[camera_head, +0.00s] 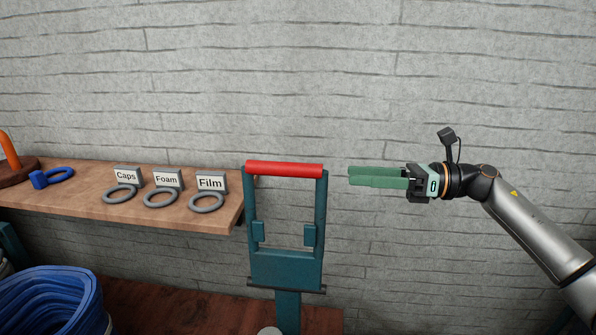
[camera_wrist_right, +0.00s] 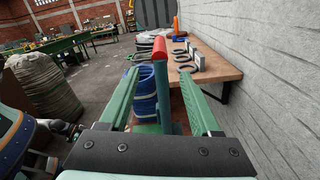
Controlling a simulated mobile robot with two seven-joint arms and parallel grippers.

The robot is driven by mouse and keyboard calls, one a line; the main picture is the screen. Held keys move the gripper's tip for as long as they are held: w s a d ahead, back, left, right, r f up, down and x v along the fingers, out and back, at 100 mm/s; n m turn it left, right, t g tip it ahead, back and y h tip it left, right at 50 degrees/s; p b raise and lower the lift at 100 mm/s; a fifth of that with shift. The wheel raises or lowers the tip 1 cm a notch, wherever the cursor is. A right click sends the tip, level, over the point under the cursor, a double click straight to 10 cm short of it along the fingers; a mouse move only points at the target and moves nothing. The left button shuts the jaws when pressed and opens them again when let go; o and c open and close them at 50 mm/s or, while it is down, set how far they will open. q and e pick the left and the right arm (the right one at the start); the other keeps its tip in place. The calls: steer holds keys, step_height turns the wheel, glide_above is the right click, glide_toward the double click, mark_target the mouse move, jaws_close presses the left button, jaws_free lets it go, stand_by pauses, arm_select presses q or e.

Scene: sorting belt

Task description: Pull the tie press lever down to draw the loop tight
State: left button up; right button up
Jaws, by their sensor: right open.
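The tie press lever is a teal frame with a red crossbar handle (camera_head: 284,169) at its top, standing upright in the middle of the head view. The teal press body (camera_head: 287,270) is below it. My right gripper (camera_head: 350,177) is just right of the handle's right end, at about its height, pointing left, with a gap between. In the right wrist view the red handle (camera_wrist_right: 160,49) shows end-on between the two green fingers, which are open and empty. My left gripper is in neither view. No loop is clearly seen in the press.
A brick wall (camera_head: 430,90) is close behind. Open floor shows in the wrist view.

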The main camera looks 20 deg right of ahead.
mark_target(301, 177)
steer(key=p+x, duration=0.2)
steer(key=x, duration=0.8)
steer(key=shift+a+r+p, duration=0.1)
steer(key=shift+a+p, duration=0.25)
steer(key=shift+w+a, duration=0.25)
steer(key=shift+a, duration=0.1)
jaws_close()
stand_by(0.6)
